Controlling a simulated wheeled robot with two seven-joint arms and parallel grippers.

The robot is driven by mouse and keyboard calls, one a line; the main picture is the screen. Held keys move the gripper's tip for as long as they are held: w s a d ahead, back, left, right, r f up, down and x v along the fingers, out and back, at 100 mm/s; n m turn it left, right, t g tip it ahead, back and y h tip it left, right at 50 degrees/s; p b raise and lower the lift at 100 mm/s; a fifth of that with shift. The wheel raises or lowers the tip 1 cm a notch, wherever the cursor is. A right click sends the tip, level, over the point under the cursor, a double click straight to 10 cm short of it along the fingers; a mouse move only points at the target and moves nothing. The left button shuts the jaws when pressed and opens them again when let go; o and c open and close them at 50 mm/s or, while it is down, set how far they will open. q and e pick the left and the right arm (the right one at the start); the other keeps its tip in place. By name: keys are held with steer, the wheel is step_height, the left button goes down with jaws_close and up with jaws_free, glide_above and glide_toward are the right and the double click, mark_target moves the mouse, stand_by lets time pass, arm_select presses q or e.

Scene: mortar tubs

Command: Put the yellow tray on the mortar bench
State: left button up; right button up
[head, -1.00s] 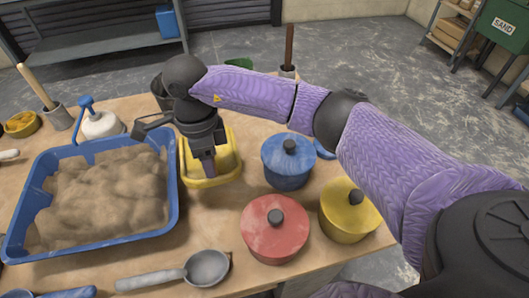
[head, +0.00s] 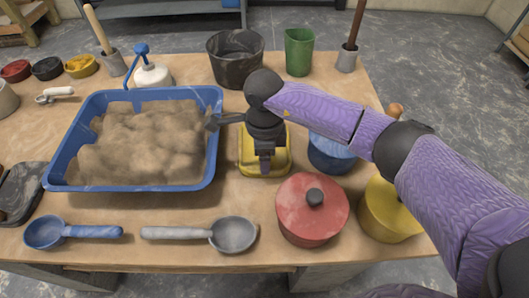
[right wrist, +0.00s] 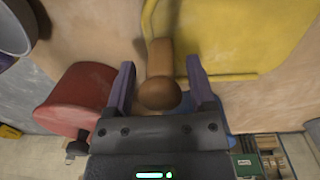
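The yellow tray (head: 284,168) lies on the wooden table, just right of the blue tub of sand-coloured mix. My right gripper (head: 266,172) points down over the tray and hides its middle in the head view. In the right wrist view, the fingers of my right gripper (right wrist: 160,65) stand apart. A brown wooden handle with a rounded end (right wrist: 159,94) shows between them, with gaps on both sides, and overlaps the tray's edge (right wrist: 232,77). I cannot tell whether it is joined to the tray. My left gripper is out of view. I cannot tell which surface is the mortar bench.
The blue tub (head: 215,150) is left of the tray. A red pot (head: 312,210), a blue pot (head: 332,155) and a yellow pot (head: 388,215) stand close right. A black bucket (head: 235,62) and green cup (head: 299,52) stand behind. Two scoops lie in front.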

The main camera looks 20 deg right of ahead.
steer(key=shift+o, duration=0.6)
steer(key=r+p, duration=0.1)
steer(key=r, duration=0.3)
steer(key=r+p, duration=0.1)
steer(key=r, duration=0.3)
steer(key=r+p, duration=0.1)
steer(key=r, duration=0.3)
steer(key=shift+w+r, duration=0.1)
steer(key=shift+w, duration=0.15)
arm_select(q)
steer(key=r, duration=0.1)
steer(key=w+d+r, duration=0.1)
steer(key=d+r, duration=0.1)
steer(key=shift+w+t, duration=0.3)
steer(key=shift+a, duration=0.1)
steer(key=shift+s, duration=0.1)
